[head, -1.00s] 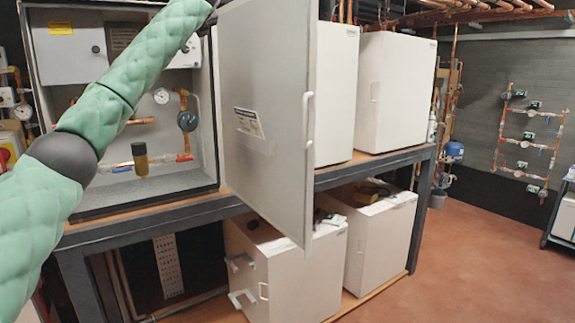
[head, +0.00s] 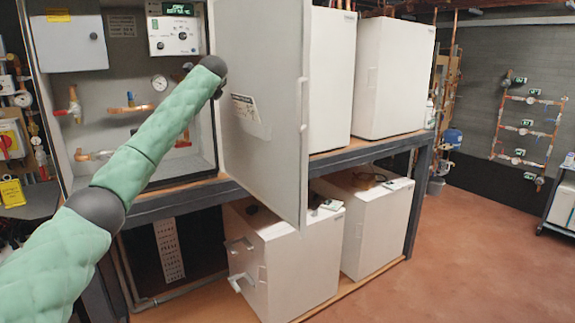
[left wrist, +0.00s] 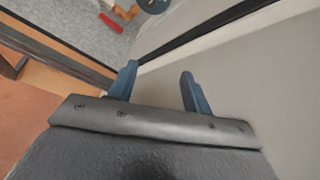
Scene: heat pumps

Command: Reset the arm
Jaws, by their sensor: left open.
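My left arm (head: 150,145) comes in from the left in the head view, covered in green padding. Its far end is beside the inner side of an open white cabinet door (head: 262,120), and the gripper itself is hidden there. In the left wrist view my left gripper (left wrist: 157,85) shows two blue fingers spread apart with nothing between them. The pale door surface (left wrist: 260,70) is close beyond the fingers, to the right. My right arm is in neither view.
The open cabinet (head: 190,168) holds gauges, copper pipes and a control box with a lit display (head: 174,36). White units (head: 393,80) stand on the bench, and more units (head: 290,262) stand below. The red-brown floor (head: 470,250) on the right is clear.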

